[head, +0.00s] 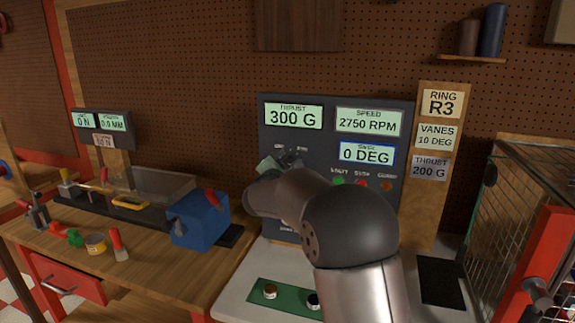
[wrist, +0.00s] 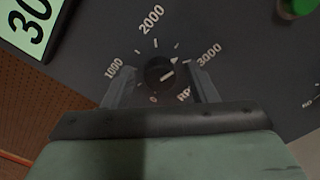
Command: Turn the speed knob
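The speed knob (wrist: 160,72) is a small dark round knob on the dark panel, ringed by a dial marked 0, 1000, 2000 and 3000 RPM. A pale line on it points up and right, toward the 3000 side. My gripper (wrist: 162,86) is open, with one finger on each side of the knob and a visible gap to each. In the head view my gripper (head: 288,160) is at the panel, and my arm hides the knob. The speed display (head: 369,121) reads 2750 RPM. The thrust display (head: 294,116) reads 300 G.
A green button (wrist: 296,7) lies up and right of the knob. The swirl display (head: 367,154) reads 0 DEG. A wooden board (head: 431,220) carries cards reading RING R3, VANES 10 DEG and THRUST 200 G. A wire cage (head: 520,215) stands at right, a blue block (head: 200,222) at left.

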